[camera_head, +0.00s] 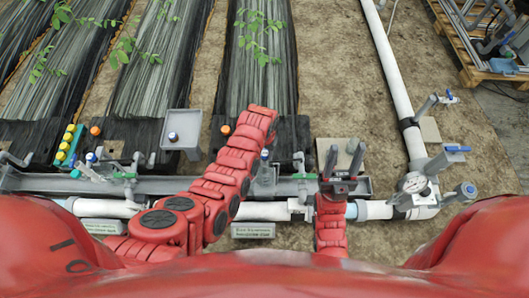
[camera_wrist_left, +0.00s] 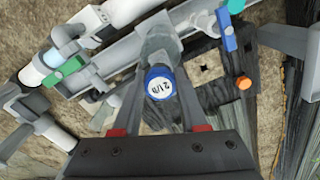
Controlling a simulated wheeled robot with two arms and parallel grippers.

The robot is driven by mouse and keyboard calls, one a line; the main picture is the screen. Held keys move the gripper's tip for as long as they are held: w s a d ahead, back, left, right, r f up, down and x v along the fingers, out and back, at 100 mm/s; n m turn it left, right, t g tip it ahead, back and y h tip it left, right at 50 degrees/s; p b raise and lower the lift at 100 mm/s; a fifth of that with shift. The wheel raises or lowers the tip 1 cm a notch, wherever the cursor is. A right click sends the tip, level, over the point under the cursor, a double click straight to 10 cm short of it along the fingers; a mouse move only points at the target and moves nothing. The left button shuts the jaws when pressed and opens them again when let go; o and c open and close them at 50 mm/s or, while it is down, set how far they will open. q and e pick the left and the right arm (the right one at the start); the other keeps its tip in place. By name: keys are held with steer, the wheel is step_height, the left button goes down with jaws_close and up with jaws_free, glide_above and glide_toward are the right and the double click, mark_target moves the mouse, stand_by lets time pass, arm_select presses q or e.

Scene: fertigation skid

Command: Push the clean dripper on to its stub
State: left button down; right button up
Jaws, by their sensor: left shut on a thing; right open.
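In the left wrist view, a dripper with a blue rim and white, lettered face (camera_wrist_left: 160,83) sits between the fingers of my left gripper (camera_wrist_left: 160,72), which is shut on it. A grey part of the pipework lies right behind the dripper; I cannot tell whether they touch. The stub itself is hard to make out. In the head view my left arm reaches over the rail and mostly hides that gripper. My right gripper (camera_head: 343,154) is open and empty, right of it.
A grey rail (camera_head: 50,184) with valves runs across the front, with white pipe (camera_head: 265,211) below it. Orange caps (camera_head: 95,131) sit near the black bed covers. A gauge and blue-handled valves (camera_head: 457,149) stand at right. Bare soil (camera_head: 335,70) lies beyond.

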arm_select(q)
steer(key=shift+s+f, duration=0.1)
steer(key=shift+f, duration=0.5)
stand_by(0.5)
steer(key=shift+f+b, duration=0.25)
steer(key=shift+b, duration=0.1)
steer(key=shift+f, duration=0.6)
stand_by(0.9)
steer(key=shift+c, duration=1.8)
jaws_free()
step_height(320, 180, up, 9)
steer(key=p, duration=0.7)
